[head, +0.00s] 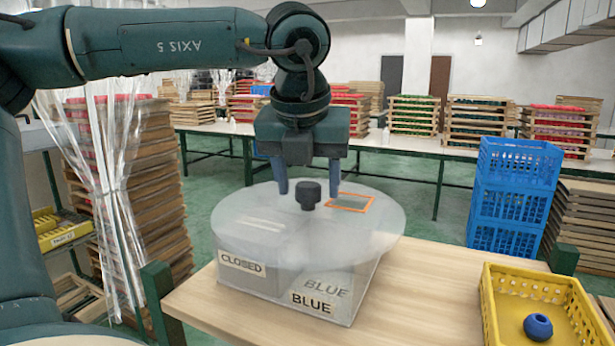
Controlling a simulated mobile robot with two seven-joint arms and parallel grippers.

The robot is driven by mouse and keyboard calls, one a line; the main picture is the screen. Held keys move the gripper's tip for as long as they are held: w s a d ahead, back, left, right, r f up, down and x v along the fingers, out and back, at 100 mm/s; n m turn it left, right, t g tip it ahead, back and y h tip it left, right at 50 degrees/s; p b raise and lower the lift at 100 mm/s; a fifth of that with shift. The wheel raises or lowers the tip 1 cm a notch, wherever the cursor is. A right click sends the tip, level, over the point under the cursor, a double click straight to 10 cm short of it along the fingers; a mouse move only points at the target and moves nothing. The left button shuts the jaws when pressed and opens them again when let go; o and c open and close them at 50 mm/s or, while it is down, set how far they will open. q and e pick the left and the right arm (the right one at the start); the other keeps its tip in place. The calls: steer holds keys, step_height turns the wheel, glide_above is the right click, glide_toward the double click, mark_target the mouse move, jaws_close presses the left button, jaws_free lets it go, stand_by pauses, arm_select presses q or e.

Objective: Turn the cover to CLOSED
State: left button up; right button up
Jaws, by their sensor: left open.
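The round, see-through cover (250,215) lies on top of a grey box (345,305) on the wooden table. A dark knob (308,194) stands at its middle. An orange-framed opening (351,203) in the cover is at its back right. The box bears a CLOSED label (242,264) at its front left and a BLUE label (312,304) at its front. My left gripper (308,186) points down above the cover, its two fingers apart on either side of the knob, with space between. My right gripper is not in view.
Plastic curtain strips (105,190) hang by wooden racks at the left.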

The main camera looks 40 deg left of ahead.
arm_select(q)
jaws_close()
stand_by(0.5)
